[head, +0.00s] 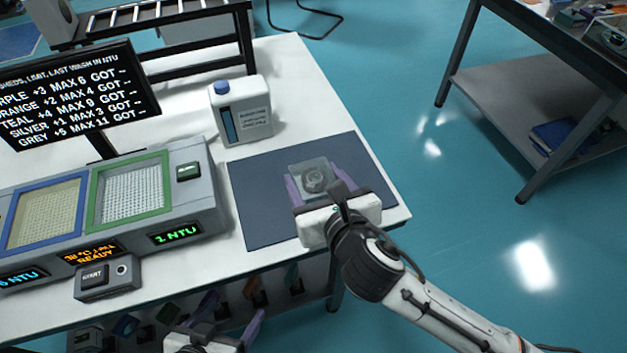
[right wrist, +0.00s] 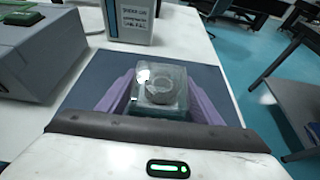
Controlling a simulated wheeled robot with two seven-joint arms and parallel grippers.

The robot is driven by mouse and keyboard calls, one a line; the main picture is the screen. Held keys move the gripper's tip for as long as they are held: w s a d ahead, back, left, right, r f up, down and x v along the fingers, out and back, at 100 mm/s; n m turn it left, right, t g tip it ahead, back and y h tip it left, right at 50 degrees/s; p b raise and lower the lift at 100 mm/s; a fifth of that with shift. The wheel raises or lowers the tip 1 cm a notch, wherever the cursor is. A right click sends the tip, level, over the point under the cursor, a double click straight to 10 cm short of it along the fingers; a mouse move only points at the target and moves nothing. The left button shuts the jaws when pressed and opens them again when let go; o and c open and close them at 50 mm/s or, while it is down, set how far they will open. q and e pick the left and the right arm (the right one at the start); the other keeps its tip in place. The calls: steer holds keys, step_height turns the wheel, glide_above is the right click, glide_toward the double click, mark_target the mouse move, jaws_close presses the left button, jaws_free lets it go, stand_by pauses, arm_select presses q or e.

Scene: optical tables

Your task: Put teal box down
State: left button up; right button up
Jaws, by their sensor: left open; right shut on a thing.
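A small clear box (head: 313,178) with a faint teal tint and a round grey part inside is between the purple fingers of my right gripper (head: 318,183). The right gripper is shut on it over the dark mat (head: 268,203). The box also shows in the right wrist view (right wrist: 160,90), upright between the fingers. I cannot tell whether its base touches the mat. My left gripper (head: 228,318) is open and empty at the bottom of the head view, below the table's front edge.
A white jug (head: 241,112) with a blue cap stands behind the mat. A grey device (head: 205,190) with green- and blue-framed screens is left of the mat, with a text display (head: 78,92) behind.

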steer(key=shift+f, duration=0.25)
steer(key=shift+f, duration=0.1)
steer(key=o, duration=1.1)
